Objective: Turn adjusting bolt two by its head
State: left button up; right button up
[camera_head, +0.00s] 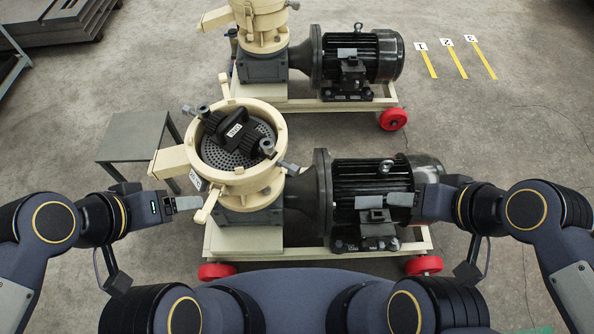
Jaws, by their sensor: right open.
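The near pellet mill has a cream round chamber (272,183) with a perforated die plate and a black roller assembly (232,128) inside. A grey bolt (290,167) sticks out of the chamber's right side, and another grey bolt (188,110) shows at its upper left. I cannot tell which is adjusting bolt two. My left gripper (190,203) is left of and below the chamber, apart from both bolts; its jaw state is unclear. My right gripper (398,199) is open in front of the black motor, well right of the right-side bolt. I see nothing held.
The black motor (360,178) stands on a cream frame with red wheels (424,265). A grey side table (135,136) stands to the left. A second mill (264,30) stands behind. Yellow floor strips (454,62) with numbered cards lie at upper right on open floor.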

aim_at(188, 110)
jog(key=k+j, duration=0.25)
jog(key=k+j+z, duration=0.15)
jog(key=j, duration=0.3)
jog(key=j+z, duration=0.15)
jog(key=j, duration=0.25)
jog(key=k+j+z, duration=0.1)
jog(key=j, duration=0.3)
jog(key=k+j+z, duration=0.3)
jog(key=k+j, duration=0.15)
jog(key=j, duration=0.3)
jog(key=k+j+z, duration=0.15)
jog(key=j, duration=0.2)
jog(key=j+z, duration=0.35)
jog(key=j, duration=0.55)
jog(key=j+z, duration=0.35)
jog(key=j, duration=0.5)
jog(key=i+j+z, duration=0.1)
jog(key=j, duration=0.25)
jog(key=i+j+z, duration=0.1)
jog(key=j, duration=0.25)
jog(key=i+j, duration=0.2)
jog(key=j, duration=0.15)
jog(key=i+j+z, duration=0.15)
jog(key=j, duration=0.2)
jog(key=i+j+z, duration=0.1)
jog(key=j, duration=0.25)
jog(key=k, duration=0.25)
